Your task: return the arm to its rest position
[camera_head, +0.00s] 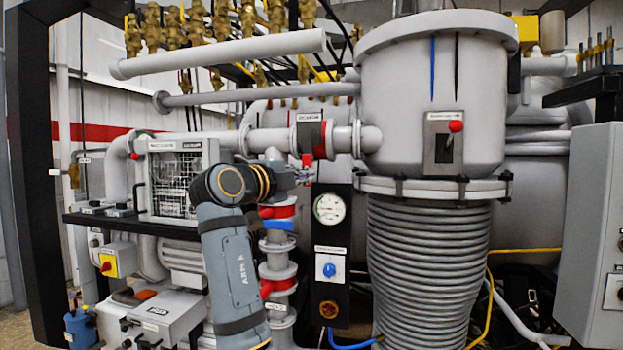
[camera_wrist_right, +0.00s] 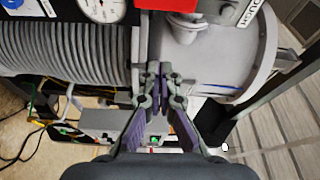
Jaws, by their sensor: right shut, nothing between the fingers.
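My right arm (camera_head: 230,255) rises from the bottom of the head view, left of centre, and bends at a dark wrist joint. My right gripper (camera_head: 304,174) is small and partly hidden behind the wrist, in front of the pipework left of the furnace column. In the right wrist view my right gripper (camera_wrist_right: 157,70) has its fingertips together, with nothing between them. Its fingers overlap the flange between the ribbed column and the smooth chamber in that view; I cannot tell the gap. My left gripper is in neither view.
The furnace chamber (camera_head: 432,90) stands on a ribbed column (camera_head: 425,265) right of my arm. A pressure gauge (camera_head: 329,208) and a blue knob panel (camera_head: 329,270) are close to the gripper. Valves (camera_head: 278,250) with red handles stand beside the forearm. A grey cabinet (camera_head: 590,230) is at far right.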

